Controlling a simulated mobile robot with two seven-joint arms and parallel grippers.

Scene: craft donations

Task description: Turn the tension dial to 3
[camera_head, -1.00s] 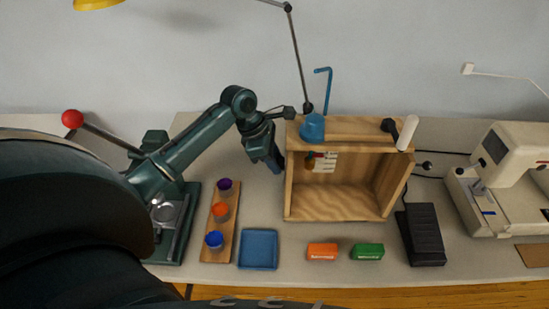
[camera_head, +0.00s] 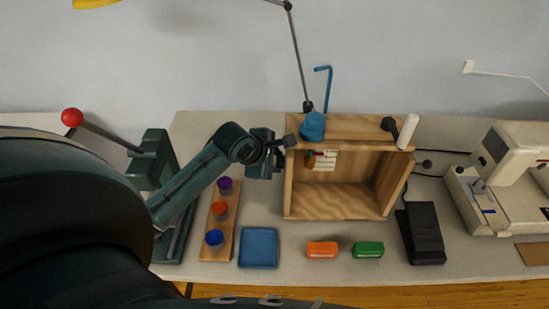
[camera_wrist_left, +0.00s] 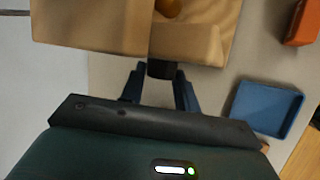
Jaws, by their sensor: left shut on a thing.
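The wooden box (camera_head: 340,205) stands open-fronted on the table. In the left wrist view a short black knob (camera_wrist_left: 161,69) sticks out from the box wall (camera_wrist_left: 95,30); it looks like the tension dial. My left gripper (camera_head: 281,160) is at the left side of the box, its fingers pointing at that wall. In the wrist view the left gripper (camera_wrist_left: 160,80) is shut on the black knob between its two blue-grey fingertips. Inside the box hangs a white scale card (camera_head: 327,160) with a small red mark; its numbers are too small to read. My right gripper is not in view.
A blue funnel-shaped piece (camera_head: 312,126) and a white spool (camera_head: 407,132) are on the box top. Left of the box are a rack of coloured pots (camera_head: 221,210) and a blue tray (camera_head: 258,248). A black pedal (camera_head: 424,235) lies right.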

